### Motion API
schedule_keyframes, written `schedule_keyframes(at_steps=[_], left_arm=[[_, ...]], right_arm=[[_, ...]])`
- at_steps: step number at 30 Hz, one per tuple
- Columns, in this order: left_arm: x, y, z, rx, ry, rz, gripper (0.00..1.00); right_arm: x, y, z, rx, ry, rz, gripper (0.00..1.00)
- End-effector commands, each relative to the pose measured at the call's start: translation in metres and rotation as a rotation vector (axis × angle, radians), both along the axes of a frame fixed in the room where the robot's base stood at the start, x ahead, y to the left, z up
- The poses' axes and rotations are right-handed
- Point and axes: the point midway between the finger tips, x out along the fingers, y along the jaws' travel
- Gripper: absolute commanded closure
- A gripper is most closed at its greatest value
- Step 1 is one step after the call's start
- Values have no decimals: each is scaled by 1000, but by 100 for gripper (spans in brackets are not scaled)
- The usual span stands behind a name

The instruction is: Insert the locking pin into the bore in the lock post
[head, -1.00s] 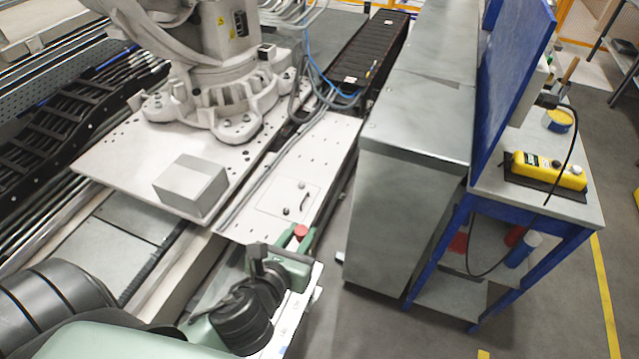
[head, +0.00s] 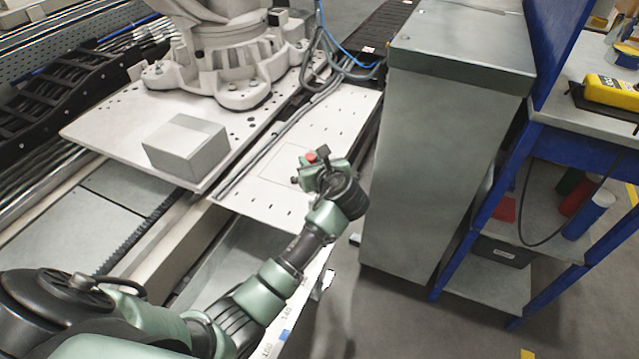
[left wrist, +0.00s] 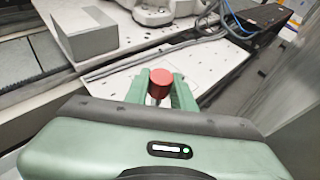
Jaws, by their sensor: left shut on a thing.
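My left gripper (head: 318,170) is shut on the locking pin, whose red head (head: 311,157) shows above the fingers. In the left wrist view the red-headed pin (left wrist: 161,78) sits between the two green fingers, with a short bit of grey shank below the head. The gripper is over the white plate (head: 262,190) beside the robot base. I cannot make out the lock post or its bore now; the gripper covers part of the plate. My right gripper is not in view.
A grey box (head: 186,146) sits on the robot carriage plate, left of my gripper. A tall grey cabinet (head: 430,170) stands close on the right. Beyond it is a blue-framed bench (head: 590,145) with a yellow pendant (head: 612,92). Cables run along the plate.

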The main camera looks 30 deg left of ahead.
Motion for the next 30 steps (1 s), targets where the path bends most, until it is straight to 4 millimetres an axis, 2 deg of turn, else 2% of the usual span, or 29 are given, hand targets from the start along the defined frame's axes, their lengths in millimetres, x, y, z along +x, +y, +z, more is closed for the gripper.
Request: schedule_keyframes(at_steps=[1,6,12,23,30], left_arm=[[9,-2,-18,-3,-2,20,100],[25,-6,-30,-2,-2,62,100],[31,-8,-32,0,0,77,100],[30,-8,-30,0,1,77,100],[28,-11,-25,1,7,74,100]], right_arm=[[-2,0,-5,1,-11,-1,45],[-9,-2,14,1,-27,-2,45],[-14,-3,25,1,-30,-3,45],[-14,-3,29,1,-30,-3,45],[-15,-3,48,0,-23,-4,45]])
